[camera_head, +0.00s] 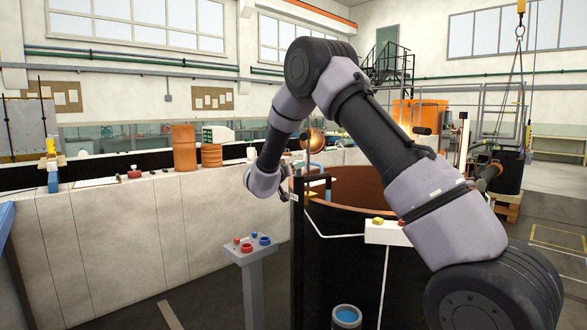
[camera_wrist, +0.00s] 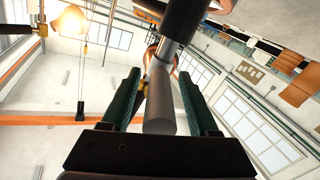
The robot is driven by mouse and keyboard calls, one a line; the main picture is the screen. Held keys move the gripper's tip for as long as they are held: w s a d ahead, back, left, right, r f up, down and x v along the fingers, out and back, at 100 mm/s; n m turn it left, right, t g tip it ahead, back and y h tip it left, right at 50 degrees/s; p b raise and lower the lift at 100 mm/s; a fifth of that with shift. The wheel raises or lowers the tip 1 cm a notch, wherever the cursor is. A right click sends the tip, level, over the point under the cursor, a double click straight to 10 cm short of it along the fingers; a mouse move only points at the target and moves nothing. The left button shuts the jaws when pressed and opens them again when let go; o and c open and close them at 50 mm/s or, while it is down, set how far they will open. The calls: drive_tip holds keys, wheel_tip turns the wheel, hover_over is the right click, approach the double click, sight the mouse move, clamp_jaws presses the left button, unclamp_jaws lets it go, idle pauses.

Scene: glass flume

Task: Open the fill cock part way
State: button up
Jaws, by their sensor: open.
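In the wrist view a grey bar-like lever (camera_wrist: 159,105), which looks like the fill cock's handle, lies between the two green fingers of my gripper (camera_wrist: 158,82). The fingers are open, with a visible gap on each side of the bar. A brass-coloured part shows behind the bar, and a shiny pipe (camera_wrist: 182,22) runs up from it. In the head view my gripper (camera_head: 284,193) is small and dark at the rim of a large round vat (camera_head: 300,255). The cock itself is too small or hidden there to make out.
A grey pedestal (camera_head: 255,285) with red and blue buttons stands left of the vat. A blue-topped bucket (camera_head: 346,318) is in front of the vat. A long pale wall (camera_head: 130,235) with small items on top runs behind. Floor is open at lower left.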

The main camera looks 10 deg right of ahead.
drive_tip(key=v, duration=1)
drive_tip(key=shift+s+a, duration=0.2)
drive_tip(key=shift+s, duration=0.1)
